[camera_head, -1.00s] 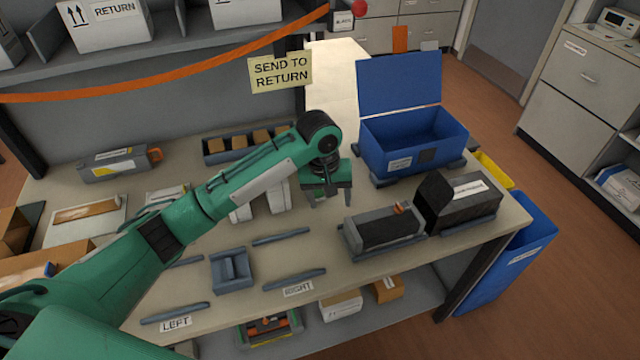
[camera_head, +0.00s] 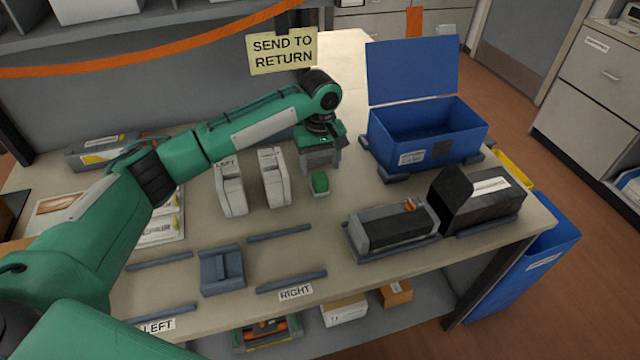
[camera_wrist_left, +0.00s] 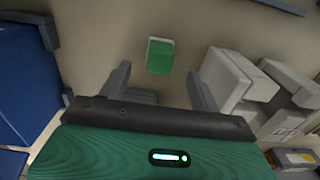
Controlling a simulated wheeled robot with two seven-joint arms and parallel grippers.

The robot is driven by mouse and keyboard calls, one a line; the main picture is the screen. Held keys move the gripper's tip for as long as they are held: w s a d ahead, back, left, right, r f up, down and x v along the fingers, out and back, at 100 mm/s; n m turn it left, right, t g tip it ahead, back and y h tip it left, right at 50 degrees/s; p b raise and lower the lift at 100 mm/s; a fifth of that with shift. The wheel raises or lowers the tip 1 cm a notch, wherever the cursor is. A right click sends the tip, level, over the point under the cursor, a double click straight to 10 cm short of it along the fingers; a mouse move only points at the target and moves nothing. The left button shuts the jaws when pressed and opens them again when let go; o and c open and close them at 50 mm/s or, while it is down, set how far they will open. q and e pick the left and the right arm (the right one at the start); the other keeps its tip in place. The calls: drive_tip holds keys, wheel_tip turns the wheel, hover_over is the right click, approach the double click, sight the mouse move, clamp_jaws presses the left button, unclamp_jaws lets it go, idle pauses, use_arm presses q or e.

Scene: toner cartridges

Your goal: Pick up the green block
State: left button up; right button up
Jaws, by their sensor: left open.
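The green block (camera_head: 320,182) lies on the table to the right of two pale upright holders. It has a pale side and shows whole in the left wrist view (camera_wrist_left: 160,56). My left gripper (camera_head: 320,168) is just behind and above the block in the head view. In the left wrist view my left gripper (camera_wrist_left: 158,84) has its fingers spread wide, with the block beyond the fingertips and between their lines. Nothing is held. My right gripper does not show.
Two pale holders (camera_head: 273,178) stand close left of the block. An open blue bin (camera_head: 425,140) is at the back right. A dark cartridge on a tray (camera_head: 392,226) lies to the front right. A grey-blue cradle (camera_head: 222,272) sits in front. Bare table lies around the block.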

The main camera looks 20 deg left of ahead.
sight(320, 176)
use_arm(q)
drive_tip(key=shift+f+p, duration=0.3)
drive_tip(key=shift+f, duration=3.3)
drive_tip(key=c, duration=1.1)
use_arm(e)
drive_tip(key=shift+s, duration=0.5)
use_arm(q)
drive_tip(key=shift+r, duration=0.1)
drive_tip(key=shift+r, duration=0.5)
wheel_tip(320, 176, up, 19)
drive_tip(key=shift+b, duration=0.45)
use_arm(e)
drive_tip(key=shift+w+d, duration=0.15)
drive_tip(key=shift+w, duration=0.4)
